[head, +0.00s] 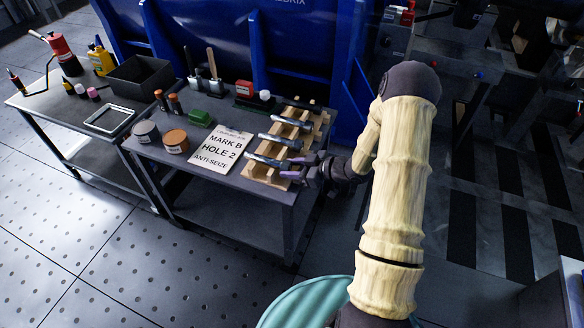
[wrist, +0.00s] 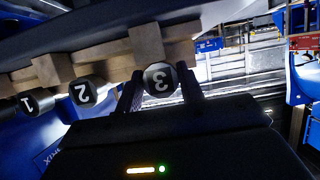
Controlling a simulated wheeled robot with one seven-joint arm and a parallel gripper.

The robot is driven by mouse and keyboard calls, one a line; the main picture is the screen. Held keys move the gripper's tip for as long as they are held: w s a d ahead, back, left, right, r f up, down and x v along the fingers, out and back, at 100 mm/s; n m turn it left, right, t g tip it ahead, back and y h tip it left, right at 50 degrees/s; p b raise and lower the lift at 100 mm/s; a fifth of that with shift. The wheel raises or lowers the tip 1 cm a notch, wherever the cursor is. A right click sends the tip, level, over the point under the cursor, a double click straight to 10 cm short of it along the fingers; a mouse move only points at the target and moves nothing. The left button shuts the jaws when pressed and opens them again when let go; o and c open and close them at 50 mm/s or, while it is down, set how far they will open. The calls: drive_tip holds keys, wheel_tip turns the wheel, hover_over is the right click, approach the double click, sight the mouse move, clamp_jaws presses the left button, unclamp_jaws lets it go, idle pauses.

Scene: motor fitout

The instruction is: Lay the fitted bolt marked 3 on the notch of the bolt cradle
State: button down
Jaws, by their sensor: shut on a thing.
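The wooden bolt cradle (head: 257,172) stands at the right end of the near bench, with dark bolts lying across it. In the wrist view, bolt 3 (wrist: 160,79) shows its dark, numbered end between the two fingers of my gripper (wrist: 160,92). My gripper is shut on it. In the head view, my gripper (head: 298,167) is at the near right side of the cradle, around the end of the nearest bolt (head: 266,161). Bolt 2 (wrist: 84,92) and bolt 1 (wrist: 31,102) lie beside it in the cradle. Whether bolt 3 touches its notch cannot be told.
A card (head: 221,149) reading MARK B, HOLE 2, ANTI-SEIZE lies left of the cradle. Two round tins (head: 175,141), a green block (head: 200,117) and a red-topped item (head: 244,90) are nearby. A blue machine wall (head: 290,50) stands behind. A second bench (head: 68,120) is left.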

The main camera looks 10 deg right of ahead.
drive_tip(key=c, duration=0.9)
unclamp_jaws()
drive_tip(key=shift+o, duration=0.4)
drive_tip(key=shift+f, duration=0.1)
drive_tip(key=shift+f, duration=0.1)
drive_tip(key=shift+s, duration=0.1)
drive_tip(key=p+v, duration=0.2)
drive_tip(key=v, duration=1.5)
drive_tip(key=shift+d+p, duration=0.2)
drive_tip(key=shift+p, duration=0.15)
drive_tip(key=shift+s, duration=0.1)
